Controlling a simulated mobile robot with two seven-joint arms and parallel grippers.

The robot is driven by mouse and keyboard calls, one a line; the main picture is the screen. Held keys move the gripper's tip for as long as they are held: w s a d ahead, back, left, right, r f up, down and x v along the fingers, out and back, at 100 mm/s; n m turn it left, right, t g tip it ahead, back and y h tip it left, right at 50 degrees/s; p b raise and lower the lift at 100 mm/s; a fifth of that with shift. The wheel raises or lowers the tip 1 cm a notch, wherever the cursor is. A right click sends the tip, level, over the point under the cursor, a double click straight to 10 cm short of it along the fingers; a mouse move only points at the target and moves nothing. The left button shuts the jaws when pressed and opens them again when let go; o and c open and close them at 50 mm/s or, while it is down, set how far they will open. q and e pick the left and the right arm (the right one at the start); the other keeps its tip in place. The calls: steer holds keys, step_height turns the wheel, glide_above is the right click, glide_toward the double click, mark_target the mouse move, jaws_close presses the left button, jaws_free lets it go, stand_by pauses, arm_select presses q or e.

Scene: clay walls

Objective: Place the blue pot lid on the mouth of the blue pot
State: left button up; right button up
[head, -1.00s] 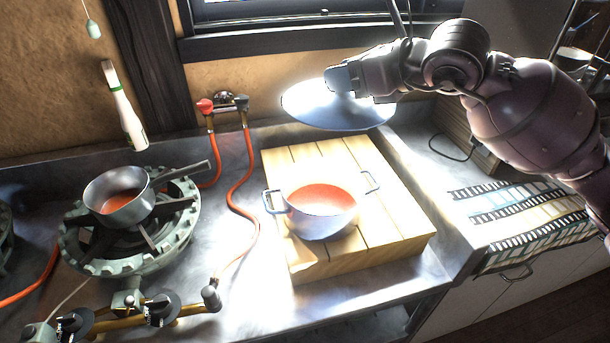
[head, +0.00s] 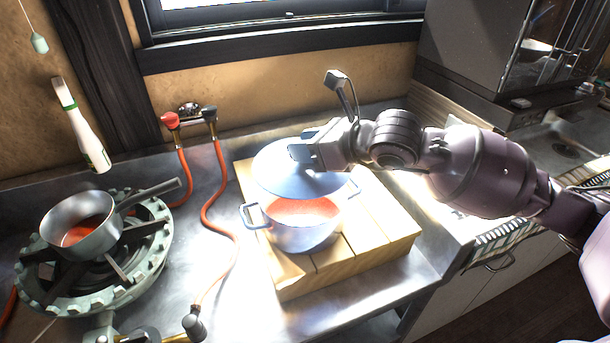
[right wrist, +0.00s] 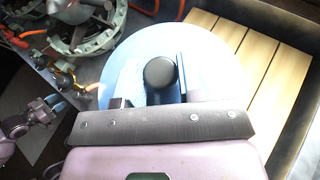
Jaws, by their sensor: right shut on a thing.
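The blue pot (head: 300,238) stands upright on the wooden board, its mouth up and its inside orange-red. My right gripper (head: 303,152) is shut on the knob of the blue pot lid (head: 285,178). The lid is above the pot, toward the back of its mouth, and covers part of the rim from the head view. The front of the mouth shows open. In the right wrist view the dark round knob of the lid (right wrist: 205,60) sits between the fingers of my right gripper (right wrist: 158,78).
The slatted wooden board (head: 375,245) lies on the metal counter. A gas burner (head: 150,245) with a small saucepan (head: 85,228) stands at left, with orange hoses (head: 207,215) between it and the board. A white bottle (head: 82,130) is near the wall.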

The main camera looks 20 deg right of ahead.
mark_target(306, 172)
step_height(306, 172, down, 2)
steer(key=shift+f, duration=0.15)
steer(key=shift+f+b, duration=0.45)
steer(key=shift+f, duration=1.85)
steer(key=o, duration=1)
steer(key=shift+c, duration=0.2)
steer(key=shift+o, duration=0.4)
